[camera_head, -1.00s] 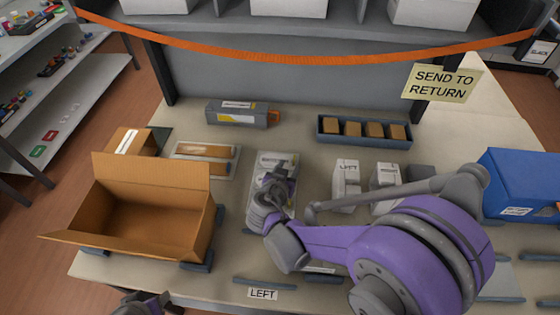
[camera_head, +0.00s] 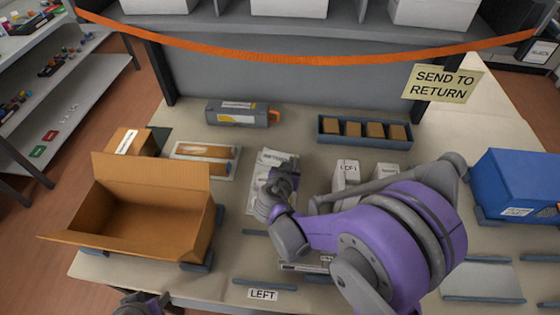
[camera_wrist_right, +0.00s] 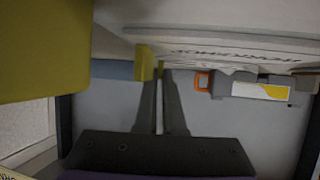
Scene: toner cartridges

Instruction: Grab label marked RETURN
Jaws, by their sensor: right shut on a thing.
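A white surface with upside-down print (camera_wrist_right: 235,52) is just past the tips. The gripper is shut on what looks like the label sheet. My left gripper (camera_head: 143,304) is cut off at the bottom edge.
An open cardboard box (camera_head: 150,235) stands at left, a blue bin (camera_head: 515,180) at right. A grey toner cartridge (camera_head: 237,114) and a blue tray (camera_head: 365,142) of brown blocks are behind. White cartons (camera_head: 346,172) stand right of the gripper. An orange strap (camera_head: 300,58) crosses the back.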

